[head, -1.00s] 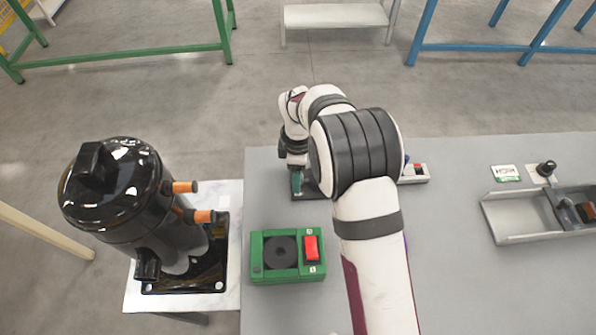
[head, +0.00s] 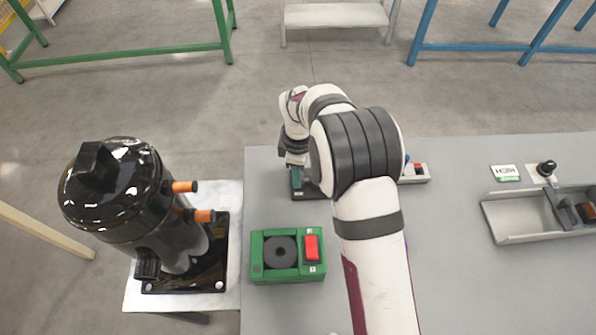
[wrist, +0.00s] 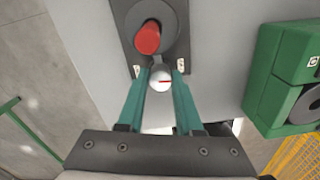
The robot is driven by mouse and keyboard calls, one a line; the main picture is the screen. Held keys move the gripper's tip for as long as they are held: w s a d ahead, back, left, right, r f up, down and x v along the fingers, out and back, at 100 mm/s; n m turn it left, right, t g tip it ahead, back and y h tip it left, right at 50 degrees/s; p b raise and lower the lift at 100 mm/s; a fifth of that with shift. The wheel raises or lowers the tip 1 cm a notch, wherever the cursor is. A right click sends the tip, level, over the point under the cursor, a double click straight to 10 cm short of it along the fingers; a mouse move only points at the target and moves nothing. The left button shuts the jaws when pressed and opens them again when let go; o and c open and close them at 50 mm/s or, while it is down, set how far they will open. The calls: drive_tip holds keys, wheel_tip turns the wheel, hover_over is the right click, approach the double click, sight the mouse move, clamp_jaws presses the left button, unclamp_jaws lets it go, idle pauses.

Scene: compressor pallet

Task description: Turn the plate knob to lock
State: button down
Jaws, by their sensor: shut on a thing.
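A dark plate (wrist: 125,15) carries a grey disc with a red cylindrical peg (wrist: 147,38). At the plate's near end is a round silver-white plate knob (wrist: 160,79) with a short red line on its face. The line lies roughly sideways, towards the right. Small white labels with marks sit on either side of the knob. My gripper (wrist: 161,76) has its two teal fingers on either side of the knob, shut on it. In the head view my gripper (head: 296,177) is at the dark plate (head: 310,193), whose far part my arm hides.
A green box (head: 288,257) with a black disc and red switch stands in front on the grey table. A black compressor (head: 120,195) stands at left. A metal tray (head: 515,220) and black knob (head: 546,168) are at right.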

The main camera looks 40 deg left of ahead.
drive_tip(key=m, duration=0.5)
drive_tip(key=shift+m, duration=2.3)
drive_tip(key=c, duration=0.6)
unclamp_jaws()
